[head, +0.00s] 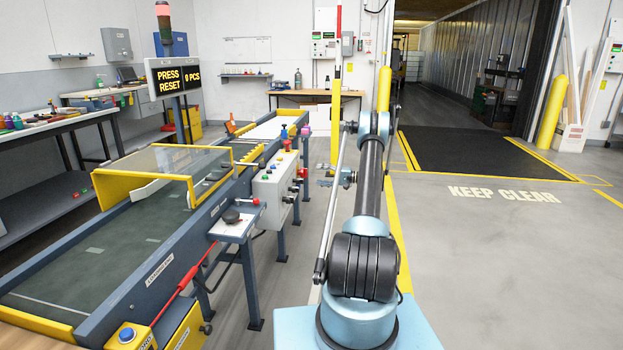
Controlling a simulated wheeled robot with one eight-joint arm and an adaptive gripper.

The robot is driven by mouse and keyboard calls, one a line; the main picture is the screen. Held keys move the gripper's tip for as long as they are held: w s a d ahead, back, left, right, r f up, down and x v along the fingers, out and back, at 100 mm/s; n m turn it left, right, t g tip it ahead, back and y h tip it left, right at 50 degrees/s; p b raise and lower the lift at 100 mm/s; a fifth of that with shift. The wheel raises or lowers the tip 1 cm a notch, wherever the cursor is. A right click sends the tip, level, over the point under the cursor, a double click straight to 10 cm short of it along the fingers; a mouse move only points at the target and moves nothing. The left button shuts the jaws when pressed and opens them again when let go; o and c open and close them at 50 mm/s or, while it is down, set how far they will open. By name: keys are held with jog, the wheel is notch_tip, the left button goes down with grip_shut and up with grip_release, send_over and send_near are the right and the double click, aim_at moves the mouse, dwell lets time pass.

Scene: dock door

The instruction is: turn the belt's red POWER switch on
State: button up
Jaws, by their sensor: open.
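The belt's pale control box (278,178) stands on the right side of the conveyor belt (110,250). Small coloured buttons sit on its sloped top. Red parts (303,172) stick out at its right side. The labels are too small to read, so I cannot tell which red part is the POWER switch or how it is set. My gripper (325,182) is small in the picture, to the right of the control box and apart from it. It points left toward the box, open, with nothing visible in it.
A small shelf with a dark knob and a red-tipped lever (240,222) juts out before the box. A yellow-framed clear guard (165,172) covers part of the belt. A sign (172,77) reads "PRESS RESET 0 PCS". A yellow post (384,90) stands behind my arm. Floor at right is clear.

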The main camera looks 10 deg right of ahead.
jog(key=shift+v, duration=1.95)
jog(key=shift+a, duration=0.1)
